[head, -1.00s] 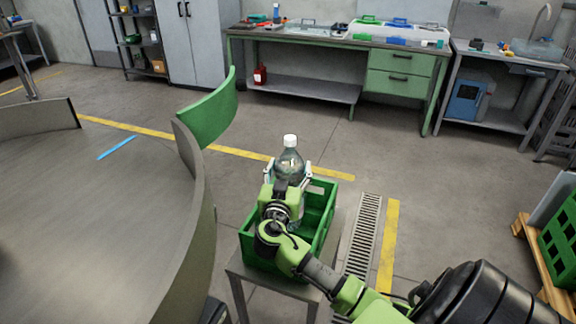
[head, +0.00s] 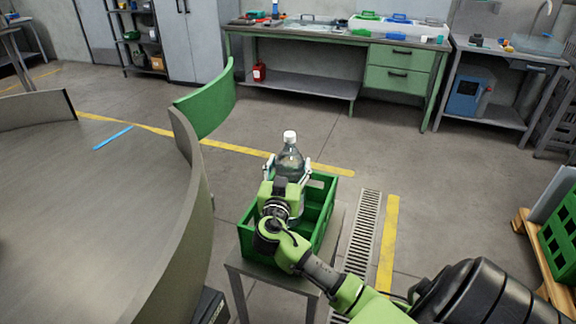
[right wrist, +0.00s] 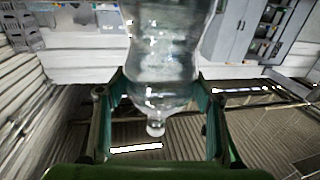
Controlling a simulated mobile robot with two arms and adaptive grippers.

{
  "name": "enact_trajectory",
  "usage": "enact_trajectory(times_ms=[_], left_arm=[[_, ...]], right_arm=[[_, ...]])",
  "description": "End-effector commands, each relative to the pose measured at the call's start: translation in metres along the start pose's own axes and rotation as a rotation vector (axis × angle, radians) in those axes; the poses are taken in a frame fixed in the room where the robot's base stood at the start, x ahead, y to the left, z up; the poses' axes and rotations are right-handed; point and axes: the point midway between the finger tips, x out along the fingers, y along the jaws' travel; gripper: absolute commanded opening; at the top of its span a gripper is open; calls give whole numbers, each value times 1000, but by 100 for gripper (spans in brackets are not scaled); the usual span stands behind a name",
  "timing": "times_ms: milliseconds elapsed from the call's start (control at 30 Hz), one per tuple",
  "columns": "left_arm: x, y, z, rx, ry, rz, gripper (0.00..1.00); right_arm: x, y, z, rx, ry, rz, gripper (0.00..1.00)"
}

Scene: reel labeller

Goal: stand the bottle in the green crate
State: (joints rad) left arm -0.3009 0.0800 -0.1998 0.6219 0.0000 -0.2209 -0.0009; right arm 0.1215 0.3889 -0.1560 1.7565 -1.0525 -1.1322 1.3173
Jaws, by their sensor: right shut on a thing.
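The clear bottle (head: 289,160) with a white cap is upright in the head view, over the green crate (head: 318,228). My right gripper (head: 287,170) is shut on it, with one finger on each side of its body. The bottle's lower part shows behind the gripper, within the crate's outline. I cannot tell whether its base touches the crate floor. In the right wrist view the bottle (right wrist: 168,50) fills the middle between the two fingers. My left gripper is not in view.
The crate stands on a small grey stand (head: 335,235). Another green crate (head: 562,235) is on a pallet at the right. Floor beyond is clear.

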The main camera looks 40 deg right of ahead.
Motion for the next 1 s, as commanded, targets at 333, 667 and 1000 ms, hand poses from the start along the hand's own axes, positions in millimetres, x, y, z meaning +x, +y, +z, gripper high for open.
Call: enact_trajectory(times_ms=[333, 667, 1000], left_arm=[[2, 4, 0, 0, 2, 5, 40], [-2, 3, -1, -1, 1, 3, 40], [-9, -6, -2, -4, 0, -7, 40]], right_arm=[[0, 0, 2, 0, 0, 0, 77], [0, 0, -2, 0, 1, 0, 77], [-36, -1, -7, 3, -4, -2, 77]])
